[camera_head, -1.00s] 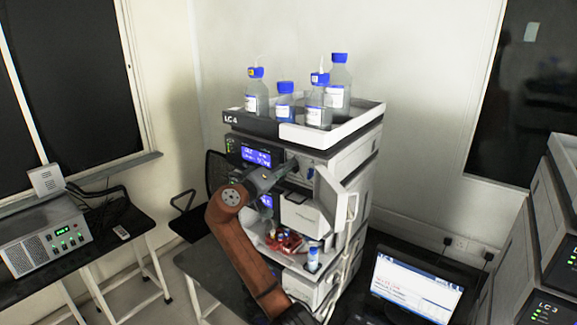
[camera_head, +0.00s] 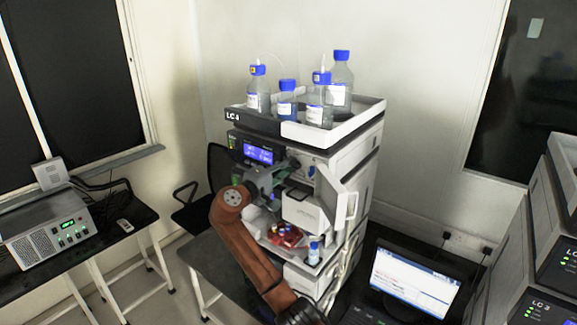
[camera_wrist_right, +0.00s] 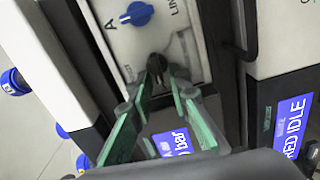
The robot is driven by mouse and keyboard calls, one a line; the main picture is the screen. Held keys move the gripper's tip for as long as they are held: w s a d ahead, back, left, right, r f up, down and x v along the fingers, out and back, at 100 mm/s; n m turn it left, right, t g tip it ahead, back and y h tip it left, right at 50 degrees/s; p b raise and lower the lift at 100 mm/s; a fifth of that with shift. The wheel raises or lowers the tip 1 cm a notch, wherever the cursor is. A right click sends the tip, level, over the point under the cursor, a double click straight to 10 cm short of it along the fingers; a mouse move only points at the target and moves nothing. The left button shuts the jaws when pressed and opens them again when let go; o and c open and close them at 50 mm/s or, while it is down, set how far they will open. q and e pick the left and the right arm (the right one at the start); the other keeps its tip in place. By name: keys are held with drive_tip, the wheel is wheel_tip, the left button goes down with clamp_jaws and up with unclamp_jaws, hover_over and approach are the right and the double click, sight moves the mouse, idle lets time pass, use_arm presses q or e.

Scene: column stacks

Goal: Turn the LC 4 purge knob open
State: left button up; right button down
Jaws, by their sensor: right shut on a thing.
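The LC 4 stack (camera_head: 345,160) stands at the centre, with its name on the front of the top tray. In the right wrist view, a small black knob (camera_wrist_right: 157,61), which looks like the purge knob, sits on a pale panel (camera_wrist_right: 183,50). My right gripper (camera_wrist_right: 160,74) has its fingertips closed around this knob, which they partly hide. In the head view, my right gripper (camera_head: 289,166) is at the stack's upper front, beside the lit blue display (camera_head: 258,154), and the knob is hard to make out there. My left gripper is not in view.
A blue knob (camera_wrist_right: 137,14) is just beyond the black one on the same panel. An open door (camera_head: 330,195) juts out right of my gripper. Blue-capped bottles (camera_head: 341,85) stand in the top tray (camera_head: 345,122). A laptop (camera_head: 412,283) is at lower right.

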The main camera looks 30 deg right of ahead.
idle(0.4)
drive_tip(key=c, duration=2.1)
unclamp_jaws()
drive_tip(key=shift+a, duration=0.1)
drive_tip(key=v, duration=1.2)
drive_tip(key=shift+w+f, duration=0.1)
